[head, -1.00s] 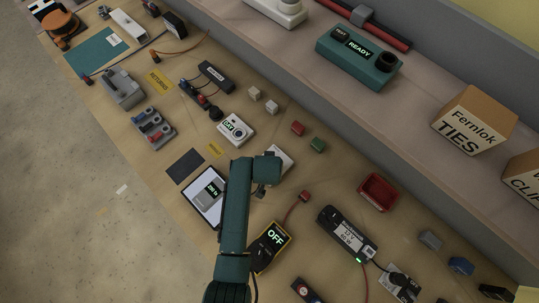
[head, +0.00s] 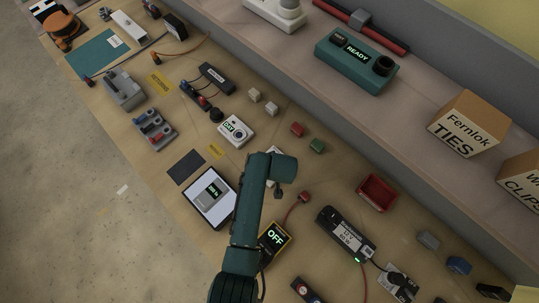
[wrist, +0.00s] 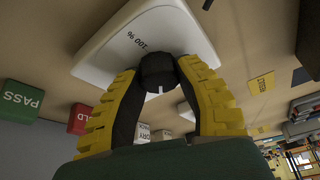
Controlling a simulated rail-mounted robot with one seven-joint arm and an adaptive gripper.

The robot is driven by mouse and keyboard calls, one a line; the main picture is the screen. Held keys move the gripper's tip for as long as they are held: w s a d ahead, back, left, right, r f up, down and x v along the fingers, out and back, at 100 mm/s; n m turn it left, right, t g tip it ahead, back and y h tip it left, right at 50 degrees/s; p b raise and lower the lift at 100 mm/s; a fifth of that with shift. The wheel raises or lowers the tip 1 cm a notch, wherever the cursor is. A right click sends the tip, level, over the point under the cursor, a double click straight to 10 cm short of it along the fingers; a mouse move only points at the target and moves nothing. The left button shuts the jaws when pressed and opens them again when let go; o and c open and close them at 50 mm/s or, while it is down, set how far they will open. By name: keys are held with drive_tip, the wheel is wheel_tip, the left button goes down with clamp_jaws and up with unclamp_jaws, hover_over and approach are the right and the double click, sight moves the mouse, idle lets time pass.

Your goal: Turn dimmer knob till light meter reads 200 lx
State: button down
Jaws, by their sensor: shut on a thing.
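The dimmer knob (wrist: 157,70) is a black round knob with a white mark on its face. It sits on a white dimmer box (wrist: 115,48) labelled 100 %, seen in the wrist view. My gripper (wrist: 158,80) has its yellow-backed black fingers on either side of the knob, shut on it. In the head view my arm hides most of this box and the gripper. The light meter (head: 209,193) is grey with a lit green display and lies on the white lit panel (head: 221,211), left of my arm. Its digits are too small to read surely.
A yellow meter reading OFF (head: 274,238) lies close to my forearm. A white box with a dial (head: 236,130) stands beyond the panel. A raised shelf runs behind.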

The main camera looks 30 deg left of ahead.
drive_tip(key=shift+s+f, duration=0.15)
drive_tip(key=shift+f, duration=0.1)
drive_tip(key=c, duration=0.7)
unclamp_jaws()
drive_tip(key=shift+r, duration=0.1)
drive_tip(key=shift+o, duration=0.2)
drive_tip(key=shift+r, duration=0.15)
drive_tip(key=shift+d+r, duration=0.1)
drive_tip(key=shift+r, duration=0.25)
drive_tip(key=v, duration=1.1)
